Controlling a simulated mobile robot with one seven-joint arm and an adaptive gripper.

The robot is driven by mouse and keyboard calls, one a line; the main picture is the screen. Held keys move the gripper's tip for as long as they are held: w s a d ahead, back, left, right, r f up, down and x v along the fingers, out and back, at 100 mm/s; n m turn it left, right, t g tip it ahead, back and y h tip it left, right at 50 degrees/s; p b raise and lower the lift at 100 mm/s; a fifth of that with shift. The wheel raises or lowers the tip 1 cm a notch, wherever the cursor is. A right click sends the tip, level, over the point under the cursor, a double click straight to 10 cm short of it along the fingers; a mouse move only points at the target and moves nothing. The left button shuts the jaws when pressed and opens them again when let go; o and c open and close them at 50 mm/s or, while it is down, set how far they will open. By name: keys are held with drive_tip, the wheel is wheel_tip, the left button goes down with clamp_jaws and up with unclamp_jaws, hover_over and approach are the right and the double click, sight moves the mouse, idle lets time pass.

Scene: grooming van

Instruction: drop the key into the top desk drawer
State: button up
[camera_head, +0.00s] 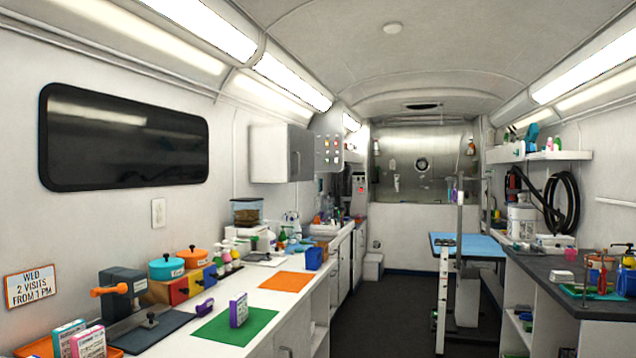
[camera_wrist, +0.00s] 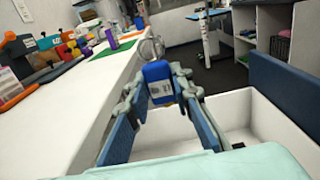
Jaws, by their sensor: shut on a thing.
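The key shows in the wrist view as a blue tag (camera_wrist: 158,72) with a small pale label and a metal ring above it. My gripper (camera_wrist: 157,88) is shut on it, one finger on each side. An open drawer (camera_wrist: 262,122) with white inner walls and a dark blue front panel lies below and to the right of the key. The key appears held above the drawer; the height gap cannot be told. A small dark patch shows inside the drawer, partly behind a finger. Neither my gripper, the key nor the open drawer is visible in the head view.
The long white counter (camera_head: 190,345) runs along the left, with a green mat (camera_head: 250,322), an orange mat (camera_head: 287,281) and a purple bottle (camera_head: 238,311). A blue-topped table (camera_head: 468,245) stands farther back. Dark aisle floor (camera_head: 385,310) is free between the counters.

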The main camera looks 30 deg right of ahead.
wheel_tip(320, 180, down, 5)
drive_tip(key=b, duration=0.4)
drive_tip(key=shift+f, duration=0.1)
drive_tip(key=o, duration=0.9)
drive_tip(key=shift+o, duration=0.2)
drive_tip(key=v, duration=1.2)
drive_tip(key=shift+s+a, duration=0.1)
